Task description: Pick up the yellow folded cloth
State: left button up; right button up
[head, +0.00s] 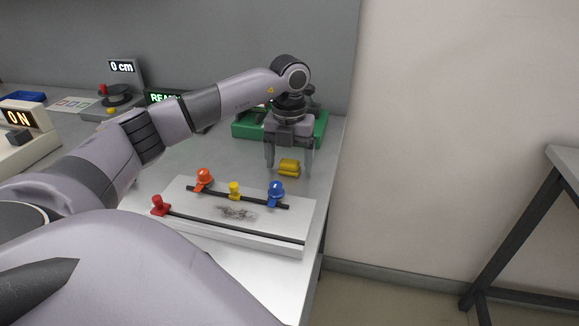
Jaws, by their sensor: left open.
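The yellow folded cloth (289,167) lies on the grey table behind the white board's right end. My left gripper (289,172) points down over it, with its two fingers apart, one on each side of the cloth in this view. I cannot tell whether the fingers touch the cloth or how far above the table their tips are. My right gripper is not in view.
A white board (292,218) with dark rails and red, orange, yellow and blue knobs stands in front. A green tray (246,127) is behind the gripper. Display boxes stand at the left. The table's right edge is close to the cloth.

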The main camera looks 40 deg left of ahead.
pick_arm(q)
jog(key=shift+f, duration=0.1)
jog(key=c, duration=1.1)
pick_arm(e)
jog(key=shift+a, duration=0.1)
pick_arm(q)
jog(key=shift+r, duration=0.5)
notch_tip(320, 180, up, 10)
jog(key=shift+w+f+p, duration=0.1)
jog(key=shift+p, duration=0.3)
jog(key=shift+c, duration=0.5)
notch_tip(320, 180, up, 8)
jog(key=p, duration=0.3)
send_over(290, 161)
jog(key=shift+r+p, duration=0.4)
jog(key=shift+r, duration=0.2)
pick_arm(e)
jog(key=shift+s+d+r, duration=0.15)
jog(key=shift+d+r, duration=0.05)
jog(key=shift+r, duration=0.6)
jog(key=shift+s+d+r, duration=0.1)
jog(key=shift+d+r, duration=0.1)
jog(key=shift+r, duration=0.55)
